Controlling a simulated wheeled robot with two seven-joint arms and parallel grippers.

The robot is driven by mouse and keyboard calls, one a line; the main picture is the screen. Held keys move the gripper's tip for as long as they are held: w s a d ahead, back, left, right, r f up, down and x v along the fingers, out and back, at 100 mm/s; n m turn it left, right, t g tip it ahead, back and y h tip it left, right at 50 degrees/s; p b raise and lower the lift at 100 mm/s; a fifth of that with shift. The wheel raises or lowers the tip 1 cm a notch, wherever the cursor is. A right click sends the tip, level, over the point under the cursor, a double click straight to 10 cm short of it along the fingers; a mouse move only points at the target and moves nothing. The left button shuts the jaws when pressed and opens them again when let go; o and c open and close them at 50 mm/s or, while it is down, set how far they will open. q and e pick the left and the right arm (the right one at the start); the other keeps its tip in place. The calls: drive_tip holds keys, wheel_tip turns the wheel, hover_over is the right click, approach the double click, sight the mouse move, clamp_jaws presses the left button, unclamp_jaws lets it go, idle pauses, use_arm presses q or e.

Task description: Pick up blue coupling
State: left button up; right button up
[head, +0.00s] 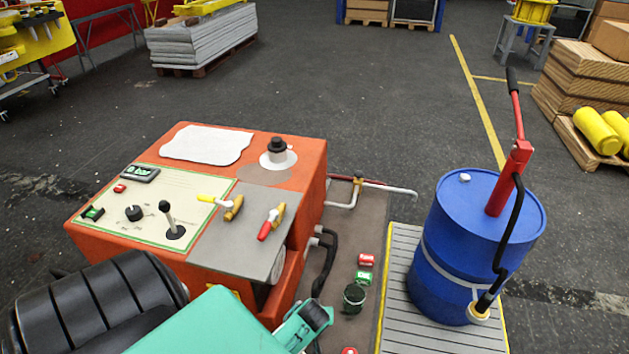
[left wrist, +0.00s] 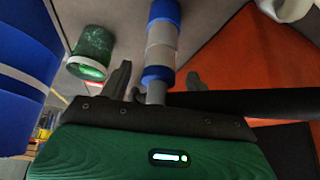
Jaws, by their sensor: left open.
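The blue coupling (left wrist: 160,40) shows in the left wrist view as a cylinder with blue bands at both ends and a pale grey middle. A grey stub joins its near end. My left gripper (left wrist: 158,72) is open, with one finger on each side of the coupling's near end; I cannot tell whether they touch it. In the head view my left gripper (head: 308,324) is low in the middle, in front of the orange machine (head: 295,160). The coupling is hidden there. My right gripper is not in view.
A blue drum (head: 440,240) with a red pump (head: 512,175) stands to the right. A black hose (head: 326,265) hangs close by.

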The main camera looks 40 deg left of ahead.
use_arm(q)
drive_tip(key=shift+x, duration=1.45)
drive_tip(key=c, duration=1.3)
drive_tip(key=shift+r, duration=0.1)
